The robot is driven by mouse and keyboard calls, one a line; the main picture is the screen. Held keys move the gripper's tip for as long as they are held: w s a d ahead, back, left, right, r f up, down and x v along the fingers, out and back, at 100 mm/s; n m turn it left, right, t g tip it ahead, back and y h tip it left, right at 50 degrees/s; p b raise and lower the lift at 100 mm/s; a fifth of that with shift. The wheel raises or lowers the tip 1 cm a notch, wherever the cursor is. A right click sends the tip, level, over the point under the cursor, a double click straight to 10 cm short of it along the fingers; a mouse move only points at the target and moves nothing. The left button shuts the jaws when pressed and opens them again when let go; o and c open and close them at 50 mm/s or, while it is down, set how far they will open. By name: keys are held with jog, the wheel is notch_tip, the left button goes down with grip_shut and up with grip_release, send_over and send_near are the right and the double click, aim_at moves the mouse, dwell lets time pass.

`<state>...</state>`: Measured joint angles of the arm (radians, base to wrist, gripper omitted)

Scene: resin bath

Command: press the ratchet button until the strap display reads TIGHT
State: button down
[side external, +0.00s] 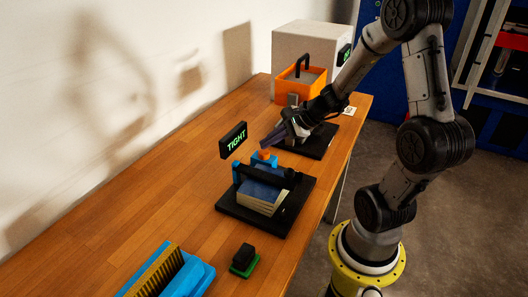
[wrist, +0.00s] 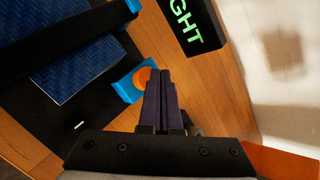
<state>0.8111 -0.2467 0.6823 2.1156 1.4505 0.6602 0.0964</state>
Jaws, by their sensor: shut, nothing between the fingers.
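The strap display (side external: 233,140) is a black box with green letters that read TIGHT; part of it shows in the wrist view (wrist: 192,20). The ratchet button (side external: 264,155) is orange, in a blue housing (wrist: 126,88). My gripper (side external: 267,143) is shut and empty, with its dark fingertips right at the button. In the wrist view the fingers (wrist: 160,74) partly cover the orange button (wrist: 143,76); I cannot tell whether they touch it. A stack of blue-topped sheets (side external: 262,201) lies under a black bar on a black base (side external: 229,208).
An orange container (side external: 288,92) with a black handle and a pale box (side external: 305,42) stand at the back. A second black plate (side external: 318,149) lies beneath my wrist. The left table area is clear.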

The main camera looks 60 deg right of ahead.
jog(key=shift+r, duration=0.25)
jog(key=shift+r, duration=2.55)
